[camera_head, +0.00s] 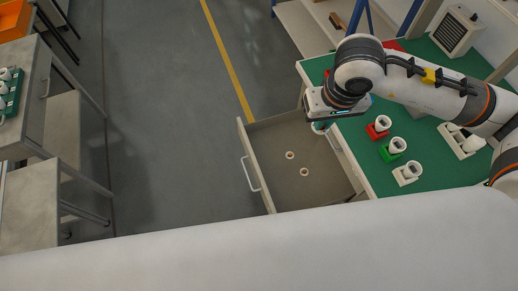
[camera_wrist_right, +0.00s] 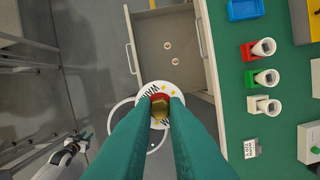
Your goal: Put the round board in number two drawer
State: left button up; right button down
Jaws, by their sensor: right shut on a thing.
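The round board (camera_wrist_right: 147,91) is a white disc with dark print and yellow spots. My right gripper (camera_wrist_right: 161,103) is shut on it, with its two green fingers over the disc's middle. In the right wrist view the board overlaps the near edge of an open drawer (camera_wrist_right: 153,64); its height above it is unclear. In the head view the drawer (camera_head: 275,150) is pulled out to the left from the green-topped bench, and my right gripper (camera_head: 322,126) is at its far right corner. The board is mostly hidden there. No drawer number is readable. A small part of my left arm shows at the wrist view's lower left.
Two small rings (camera_head: 290,155) (camera_head: 304,171) lie in the drawer, with bare floor around them. Red, green and white sockets with white pieces (camera_head: 397,146) stand on the green bench top (camera_head: 356,160). Another bench (camera_head: 50,75) stands at the left across open floor.

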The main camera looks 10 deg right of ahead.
aim_at(310, 160)
jog(key=u, duration=0.4)
jog(key=i+j+u, duration=0.1)
jog(key=u, duration=0.75)
jog(key=i+j+u, duration=0.1)
jog(key=u, duration=0.3)
jog(key=i+l+z, duration=0.1)
jog(key=z, duration=0.35)
jog(key=i+z, duration=0.45)
jog(key=i+l, duration=0.1)
jog(key=i, duration=0.4)
jog(key=i+u, duration=0.35)
jog(key=u, duration=0.15)
jog(key=i+z, duration=0.1)
jog(key=z, duration=0.65)
jog(key=j+z, duration=0.1)
jog(key=z, duration=0.3)
jog(key=i+j+z, duration=0.1)
jog(key=z, duration=0.8)
jog(key=j+z, duration=0.15)
jog(key=z, duration=0.3)
jog(key=j+z, duration=0.1)
jog(key=z, duration=0.75)
